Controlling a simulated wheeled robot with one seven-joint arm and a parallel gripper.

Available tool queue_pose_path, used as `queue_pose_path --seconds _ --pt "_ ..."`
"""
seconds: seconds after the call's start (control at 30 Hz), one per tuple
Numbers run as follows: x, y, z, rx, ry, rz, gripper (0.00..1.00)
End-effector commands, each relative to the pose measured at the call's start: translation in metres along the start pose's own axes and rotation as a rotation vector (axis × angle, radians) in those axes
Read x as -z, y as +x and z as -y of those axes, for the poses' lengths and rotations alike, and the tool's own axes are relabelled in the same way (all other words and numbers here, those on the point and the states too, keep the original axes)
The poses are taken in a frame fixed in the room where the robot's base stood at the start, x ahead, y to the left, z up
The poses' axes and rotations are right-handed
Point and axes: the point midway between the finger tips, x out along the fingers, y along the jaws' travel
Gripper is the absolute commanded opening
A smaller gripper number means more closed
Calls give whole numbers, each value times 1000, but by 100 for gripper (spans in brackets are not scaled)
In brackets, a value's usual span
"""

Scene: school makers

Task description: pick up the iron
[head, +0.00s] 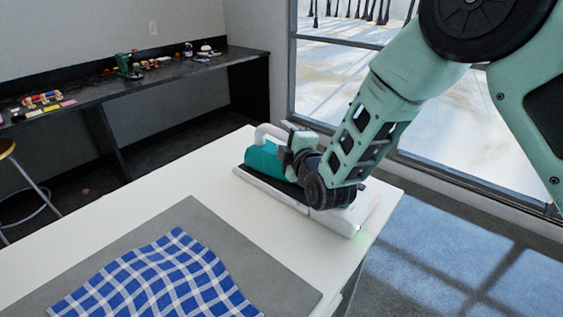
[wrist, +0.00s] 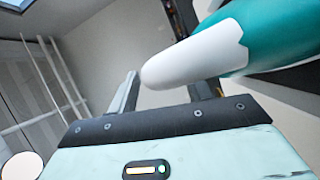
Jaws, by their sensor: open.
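The iron (head: 262,158) is teal with a white handle and rests on a long white base (head: 268,190) at the far right part of the white table. My gripper (head: 298,138) is beside the iron's right end, close to the handle, and partly hides the iron's right side. In the wrist view the gripper (wrist: 168,80) is open. The iron's rounded white end (wrist: 195,55) shows across the gap between the fingers and covers part of the right finger. I cannot tell whether they touch.
A grey mat (head: 190,215) with a blue checked cloth (head: 155,280) lies on the near part of the white table (head: 50,262). A dark bench (head: 180,75) with small items stands by the back wall. A stool (head: 8,150) is at the left, windows at the right.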

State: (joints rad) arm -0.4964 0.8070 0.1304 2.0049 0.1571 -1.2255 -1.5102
Motion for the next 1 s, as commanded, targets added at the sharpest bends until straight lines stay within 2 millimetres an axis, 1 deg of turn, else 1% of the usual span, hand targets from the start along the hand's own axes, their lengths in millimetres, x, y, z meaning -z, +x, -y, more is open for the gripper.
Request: queue_pose_path --seconds 0.1,0.3,0.37,0.4,0.47,0.5,1.0 --pt "0 6 0 2 0 0 50" --pt "0 6 1 2 0 0 50" --pt "0 6 1 1 0 0 33" --pt "0 6 1 1 0 0 22" --pt "0 6 1 1 0 0 5" --pt "0 6 1 1 0 0 0" --pt "0 6 1 2 0 0 0"
